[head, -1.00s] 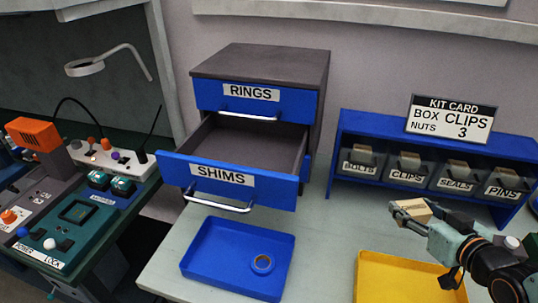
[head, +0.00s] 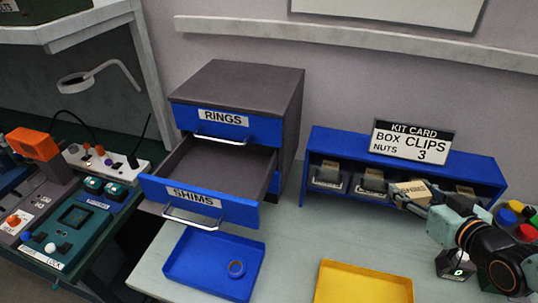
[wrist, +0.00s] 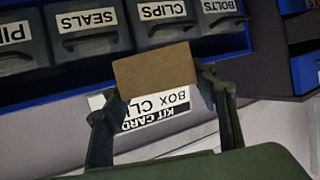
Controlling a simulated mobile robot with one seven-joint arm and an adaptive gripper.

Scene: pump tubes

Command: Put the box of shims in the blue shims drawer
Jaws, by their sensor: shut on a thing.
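The blue SHIMS drawer (head: 200,200) is pulled out of the dark cabinet (head: 235,85), and the part of its inside that I see is empty. My gripper (head: 408,193) is shut on a small tan cardboard box (head: 413,192), raised in front of the bin rack at the right. The box (wrist: 156,75) also shows in the wrist view between the two fingers; its label is not readable there. The gripper is well to the right of the open drawer.
The RINGS drawer (head: 215,122) above is shut. A yellow tray (head: 362,283) is at the front. The blue bin rack (head: 315,165) and kit card (head: 411,142) stand behind my gripper.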

